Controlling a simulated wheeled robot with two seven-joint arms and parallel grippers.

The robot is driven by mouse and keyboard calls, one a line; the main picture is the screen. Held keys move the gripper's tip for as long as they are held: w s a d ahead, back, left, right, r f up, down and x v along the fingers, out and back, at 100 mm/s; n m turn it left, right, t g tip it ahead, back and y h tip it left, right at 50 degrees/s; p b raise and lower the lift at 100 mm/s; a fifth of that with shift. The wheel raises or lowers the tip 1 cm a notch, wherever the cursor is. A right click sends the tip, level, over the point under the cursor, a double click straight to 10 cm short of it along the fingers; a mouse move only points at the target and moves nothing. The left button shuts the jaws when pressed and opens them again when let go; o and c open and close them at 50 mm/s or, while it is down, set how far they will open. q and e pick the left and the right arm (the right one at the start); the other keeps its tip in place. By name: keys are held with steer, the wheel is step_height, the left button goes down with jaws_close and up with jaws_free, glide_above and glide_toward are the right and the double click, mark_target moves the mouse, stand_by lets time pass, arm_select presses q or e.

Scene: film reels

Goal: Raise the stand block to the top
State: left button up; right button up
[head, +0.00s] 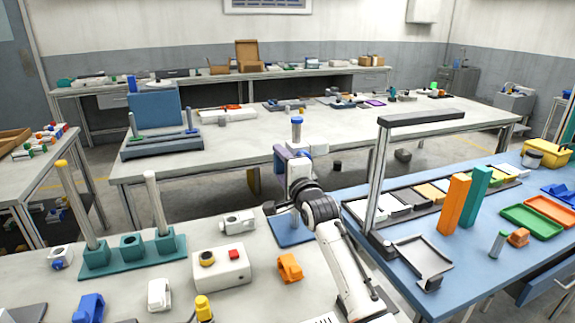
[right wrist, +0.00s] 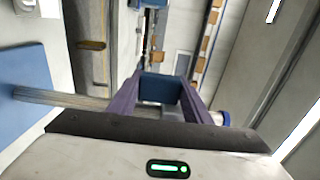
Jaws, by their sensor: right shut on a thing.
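The stand has a flat blue base (head: 291,232) on the near table and an upright metal post with a blue cap (head: 297,120). My right gripper (head: 292,156) is at the upper part of the post, with a short length of post showing between it and the cap. In the right wrist view its purple fingers (right wrist: 162,92) are shut on the dark blue stand block (right wrist: 161,88). The post (right wrist: 60,98) runs across that view, partly hidden behind the gripper. The base also shows there (right wrist: 25,68). My left gripper is not in view.
A teal holder (head: 133,255) with white posts stands left on the near table. A white box with a red button (head: 221,268) and an orange part (head: 290,268) lie nearby. A metal frame with a dark top bar (head: 421,118) stands to the right on the blue table.

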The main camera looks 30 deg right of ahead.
steer(key=o, duration=1.5)
steer(key=shift+d+r, duration=0.1)
steer(key=shift+r, duration=0.5)
steer(key=shift+c, duration=0.2)
steer(key=shift+o, duration=0.3)
steer(key=shift+s+f, duration=0.1)
steer(key=shift+f, duration=0.1)
steer(key=shift+f, duration=0.15)
steer(key=s+a, duration=0.1)
steer(key=s, duration=0.9)
steer(key=shift+a, duration=0.4)
